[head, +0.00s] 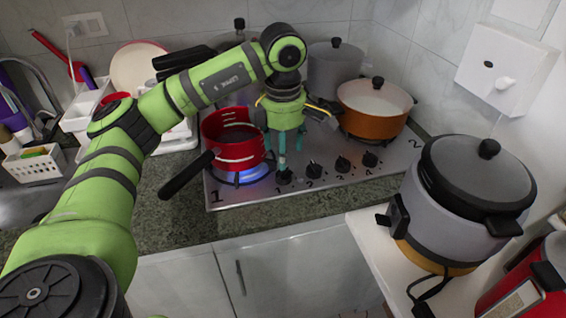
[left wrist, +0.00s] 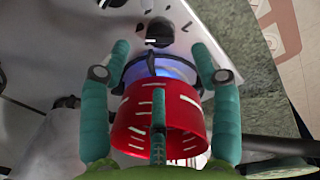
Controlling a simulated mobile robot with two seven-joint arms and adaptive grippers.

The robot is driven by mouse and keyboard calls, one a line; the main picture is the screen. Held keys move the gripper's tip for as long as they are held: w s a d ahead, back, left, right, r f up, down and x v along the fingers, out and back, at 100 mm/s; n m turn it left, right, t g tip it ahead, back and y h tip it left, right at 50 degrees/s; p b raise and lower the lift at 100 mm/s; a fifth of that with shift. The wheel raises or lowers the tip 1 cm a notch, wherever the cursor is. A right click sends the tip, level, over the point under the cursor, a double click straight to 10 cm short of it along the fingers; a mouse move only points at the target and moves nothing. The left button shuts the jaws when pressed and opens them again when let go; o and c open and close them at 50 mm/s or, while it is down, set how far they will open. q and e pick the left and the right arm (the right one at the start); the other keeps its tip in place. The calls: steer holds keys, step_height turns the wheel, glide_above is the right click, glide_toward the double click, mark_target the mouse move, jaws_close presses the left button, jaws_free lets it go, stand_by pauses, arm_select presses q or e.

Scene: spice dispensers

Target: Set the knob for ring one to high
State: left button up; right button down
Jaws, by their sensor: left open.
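The stovetop (head: 225,195) has a row of black knobs along its front edge, with printed numbers. The leftmost knob (head: 284,177), by the number 1, is nearest my left gripper (head: 282,158). My left gripper is open and points down just above and behind that knob. In the left wrist view, a black knob (left wrist: 159,32) with a white mark appears between and slightly beyond the fingertips (left wrist: 159,48). I cannot tell whether they touch. A blue flame (head: 240,178) burns at the front left ring, under a red pot (head: 238,152). My right gripper is not in view.
The red pot's black handle (head: 187,176) sticks out over the counter. Other knobs (head: 314,170) sit close to the right. An orange pot (head: 374,112) and a grey pot (head: 333,75) stand behind. A rice cooker (head: 470,190) is on a white shelf at right.

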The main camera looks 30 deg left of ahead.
mark_target(283, 174)
arm_select(q)
step_height(283, 174, up, 5)
steer(key=shift+s+d+r, duration=0.1)
steer(key=shift+s, duration=0.05)
steer(key=f+n+p, duration=0.1)
steer(key=n+p, duration=0.2)
steer(key=p, duration=0.1)
steer(key=f+n+p, duration=0.1)
steer(key=n+p, duration=0.3)
steer(key=w+f+n+p, duration=0.1)
steer(key=n+p, duration=0.3)
steer(key=shift+f+g, duration=0.2)
steer(key=shift+g, duration=0.1)
steer(key=shift+s+a+f+n+p, duration=0.1)
steer(key=shift+f+n+p, duration=0.05)
steer(key=shift+f+n, duration=0.25)
steer(key=shift+s+a+f+n+p, duration=0.15)
steer(key=shift+f+n, duration=0.15)
steer(key=shift+n, duration=0.2)
step_height(283, 174, down, 6)
steer(key=shift+w+r+p, duration=0.1)
steer(key=shift+w+p, duration=0.05)
steer(key=shift+p, duration=0.85)
steer(key=shift+f, duration=0.7)
steer(key=c, duration=1.2)
